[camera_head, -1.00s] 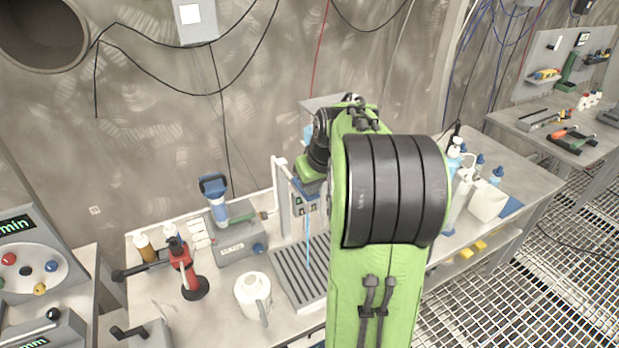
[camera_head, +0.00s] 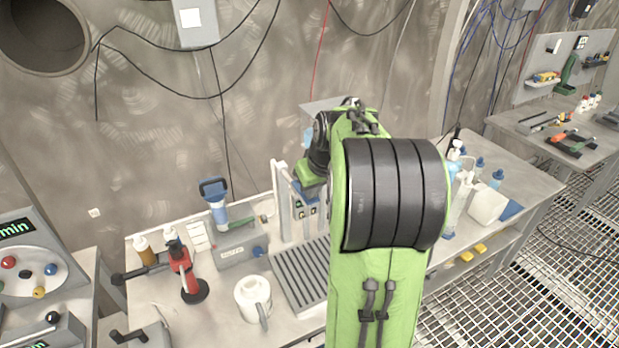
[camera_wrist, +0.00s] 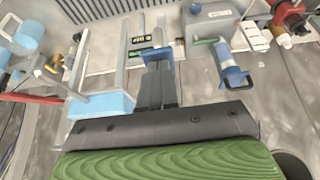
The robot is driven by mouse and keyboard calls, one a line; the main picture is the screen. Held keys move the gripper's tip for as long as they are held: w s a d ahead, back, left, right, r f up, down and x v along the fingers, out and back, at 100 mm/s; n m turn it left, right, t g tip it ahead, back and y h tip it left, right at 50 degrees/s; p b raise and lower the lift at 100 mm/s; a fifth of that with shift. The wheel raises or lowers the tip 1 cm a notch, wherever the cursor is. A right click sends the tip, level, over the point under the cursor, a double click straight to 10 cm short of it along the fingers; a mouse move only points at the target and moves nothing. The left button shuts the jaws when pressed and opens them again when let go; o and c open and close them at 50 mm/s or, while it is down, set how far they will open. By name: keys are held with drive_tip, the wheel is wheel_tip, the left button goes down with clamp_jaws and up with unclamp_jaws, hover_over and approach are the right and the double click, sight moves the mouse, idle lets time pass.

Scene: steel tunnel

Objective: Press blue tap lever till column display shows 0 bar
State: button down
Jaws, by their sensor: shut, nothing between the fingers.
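The blue tap lever (camera_wrist: 156,54) is at my fingertips in the wrist view. My gripper (camera_wrist: 156,80) is shut with nothing between its fingers; its tips overlap the lever, and I cannot tell whether they touch it. Behind the lever the column display (camera_wrist: 138,53) has small lit digits, too small to read. In the head view the column (camera_head: 281,203) stands behind a slotted drain tray (camera_head: 298,270). The display (camera_head: 301,213) also shows there, small and unreadable. My arm hides part of the tap, and my fingers cannot be made out in that view. No water stream shows.
A grey box (camera_head: 238,248) with a blue-handled tool (camera_head: 214,196) stands left of the column. A white jug (camera_head: 252,297) and a red tool (camera_head: 184,267) stand on the bench in front. Bottles (camera_head: 462,190) stand to the right of my arm.

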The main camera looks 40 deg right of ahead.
drive_tip(key=shift+r+p, duration=0.7)
drive_tip(key=shift+r, duration=0.2)
drive_tip(key=r+p, duration=0.2)
drive_tip(key=w+r+p, duration=0.1)
drive_tip(key=r+p, duration=0.1)
drive_tip(key=shift+a+r, duration=0.1)
drive_tip(key=shift+r, duration=0.1)
drive_tip(key=w+d+p+v, duration=0.1)
drive_tip(key=v, duration=0.8)
drive_tip(key=shift+w+r, duration=0.2)
drive_tip(key=shift+r, duration=0.25)
drive_tip(key=shift+a, duration=0.1)
